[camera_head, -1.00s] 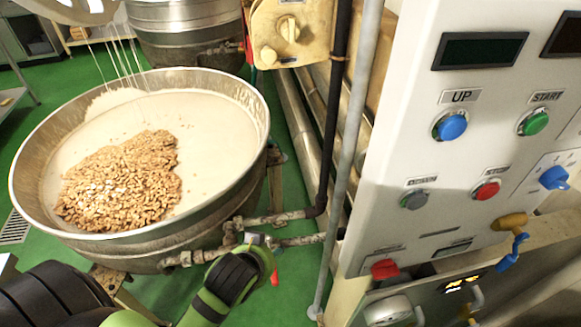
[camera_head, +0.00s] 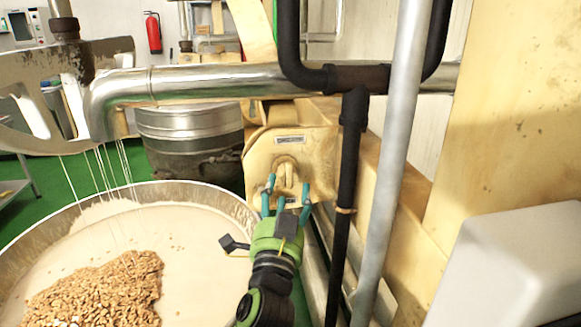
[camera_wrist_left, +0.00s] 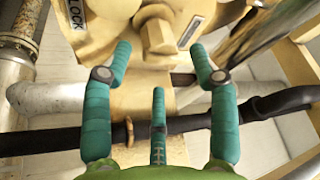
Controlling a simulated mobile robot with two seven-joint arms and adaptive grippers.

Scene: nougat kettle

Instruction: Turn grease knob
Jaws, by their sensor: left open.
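The grease knob (camera_head: 285,167) is a yellow knob on the front of the yellow box (camera_head: 258,150) beside the kettle. In the left wrist view the knob (camera_wrist_left: 158,35) sits at top centre, with a LOCK label to its left. My left gripper (camera_head: 287,192) is raised in front of the box, its teal fingers spread around the knob's lower side. In the wrist view my left gripper (camera_wrist_left: 161,58) is open, with fingertips left and right of the knob and no clear contact. My right gripper is out of view.
The kettle (camera_head: 215,190) of white mass and nuts (camera_head: 100,290) stands at left. A dark pipe (camera_head: 345,200) and a grey pipe (camera_head: 395,165) run upright close to the right of my gripper. A steel pipe (camera_head: 200,80) crosses above the box.

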